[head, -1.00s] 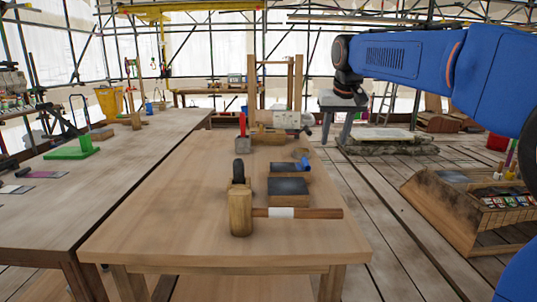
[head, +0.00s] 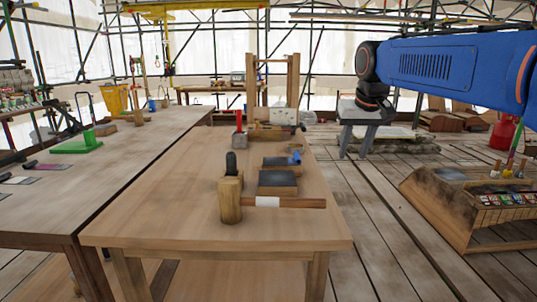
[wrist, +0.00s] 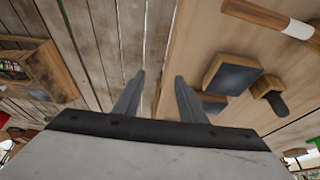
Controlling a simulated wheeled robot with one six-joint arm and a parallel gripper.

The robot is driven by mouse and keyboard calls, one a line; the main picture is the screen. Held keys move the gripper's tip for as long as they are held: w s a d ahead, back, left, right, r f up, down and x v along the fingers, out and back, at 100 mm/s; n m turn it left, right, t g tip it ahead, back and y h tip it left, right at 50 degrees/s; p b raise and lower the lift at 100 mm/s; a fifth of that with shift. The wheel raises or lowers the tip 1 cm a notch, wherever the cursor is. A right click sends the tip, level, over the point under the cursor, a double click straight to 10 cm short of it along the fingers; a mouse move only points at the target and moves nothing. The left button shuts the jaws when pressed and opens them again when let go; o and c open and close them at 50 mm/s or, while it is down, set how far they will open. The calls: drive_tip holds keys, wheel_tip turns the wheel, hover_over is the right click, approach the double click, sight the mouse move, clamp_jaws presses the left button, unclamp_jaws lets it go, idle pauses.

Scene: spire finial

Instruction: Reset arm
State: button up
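My gripper (wrist: 158,95) shows in the wrist view with its two grey fingers apart and nothing between them. It is open and hangs above the edge of the wooden table, with the plank floor to its left in that view. In the head view my blue arm reaches in from the right, and the fingers cannot be made out there.
The wooden table (head: 170,225) bears a wooden mallet (head: 230,200), dark-topped blocks (head: 278,181) and a red-handled tool (head: 239,120). A long bench (head: 50,195) stands left. A wooden tray box (head: 450,215) stands on the floor right. Open floor lies between table and box.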

drive_tip(key=s+d+f, duration=0.2)
drive_tip(key=s+f, duration=0.9)
drive_tip(key=s, duration=0.5)
drive_tip(key=s+d+f, duration=0.3)
drive_tip(key=s+f, duration=0.9)
drive_tip(key=s, duration=0.4)
drive_tip(key=shift+f, duration=0.3)
